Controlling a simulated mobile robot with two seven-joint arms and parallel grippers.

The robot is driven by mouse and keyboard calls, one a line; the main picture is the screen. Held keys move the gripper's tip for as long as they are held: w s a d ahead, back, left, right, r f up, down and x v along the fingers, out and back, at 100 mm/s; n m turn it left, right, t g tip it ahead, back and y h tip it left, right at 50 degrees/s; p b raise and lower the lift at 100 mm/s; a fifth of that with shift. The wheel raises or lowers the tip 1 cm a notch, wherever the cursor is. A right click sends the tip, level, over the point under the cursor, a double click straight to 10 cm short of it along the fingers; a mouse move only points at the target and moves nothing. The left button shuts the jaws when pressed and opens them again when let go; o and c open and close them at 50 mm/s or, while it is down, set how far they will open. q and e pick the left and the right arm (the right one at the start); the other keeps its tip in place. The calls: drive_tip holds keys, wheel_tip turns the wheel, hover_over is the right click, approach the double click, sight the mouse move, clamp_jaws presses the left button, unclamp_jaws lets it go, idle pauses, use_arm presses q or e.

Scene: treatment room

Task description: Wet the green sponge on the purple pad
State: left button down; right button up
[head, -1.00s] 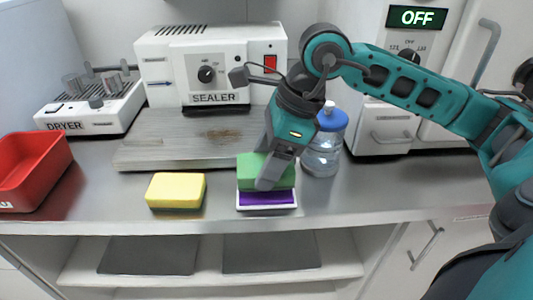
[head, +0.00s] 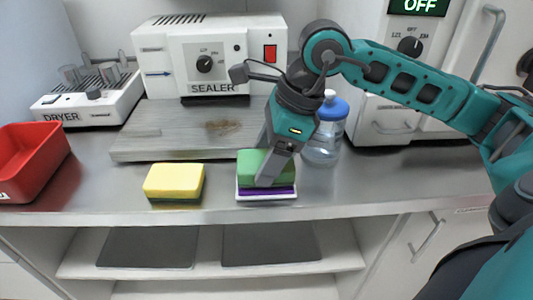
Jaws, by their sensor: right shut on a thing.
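The green sponge (head: 249,163) is in the head view at the centre of the counter, over the purple pad (head: 284,190). The pad lies in a shallow white tray (head: 266,198), and only a thin front strip of it shows below the sponge. The sponge looks level and appears to rest on the pad. My right gripper (head: 266,178) points down and is shut on the green sponge, with one finger across its front. The far finger is hidden. My left gripper is not in view.
A yellow sponge (head: 174,180) lies left of the tray. A blue-capped bottle (head: 327,133) stands close behind my right gripper. A red bin (head: 30,162) is at far left. The right front counter is clear.

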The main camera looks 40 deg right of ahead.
drive_tip(key=shift+f+b, duration=0.3)
drive_tip(key=shift+f, duration=0.05)
drive_tip(key=shift+f, duration=0.15)
idle(0.7)
drive_tip(key=shift+b, duration=0.3)
drive_tip(key=shift+f, duration=0.1)
idle(0.3)
idle(0.3)
